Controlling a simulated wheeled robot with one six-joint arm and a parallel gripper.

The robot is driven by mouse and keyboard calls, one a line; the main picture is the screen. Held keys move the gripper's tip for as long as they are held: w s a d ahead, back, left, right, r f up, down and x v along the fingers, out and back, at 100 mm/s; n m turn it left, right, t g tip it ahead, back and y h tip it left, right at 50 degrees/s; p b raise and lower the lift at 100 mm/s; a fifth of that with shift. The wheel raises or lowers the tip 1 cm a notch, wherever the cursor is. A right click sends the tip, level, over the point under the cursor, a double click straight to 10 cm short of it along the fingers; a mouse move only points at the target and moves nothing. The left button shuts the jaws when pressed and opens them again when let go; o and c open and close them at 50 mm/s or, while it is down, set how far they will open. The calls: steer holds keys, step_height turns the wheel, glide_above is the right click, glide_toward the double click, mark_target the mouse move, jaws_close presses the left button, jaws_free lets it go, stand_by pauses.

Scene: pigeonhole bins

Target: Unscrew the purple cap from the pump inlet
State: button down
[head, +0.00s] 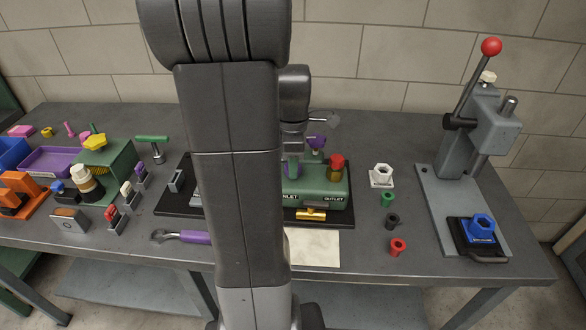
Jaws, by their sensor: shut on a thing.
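The green pump body (325,185) sits on a dark base plate behind my arm, with its inlet label partly covered and its outlet label in clear view. I cannot tell whether the cap is still seated on the inlet. A red cap (337,160) stands on the outlet's brass neck, and a purple knob (316,142) is behind the pump.
A lever press (466,150) stands at the right. A white nut (382,175) and green, black and red bushings (397,247) lie between it and the pump. At the left are bins, a green rack (117,165) and a purple-handled wrench (195,237).

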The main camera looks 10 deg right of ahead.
steer(key=n, duration=0.2)
steer(key=shift+n, duration=0.4)
steer(key=shift+r+p, duration=0.95)
steer(key=shift+r, duration=0.2)
step_height(320, 180, up, 4)
steer(key=p, duration=0.3)
steer(key=shift+f, duration=0.1)
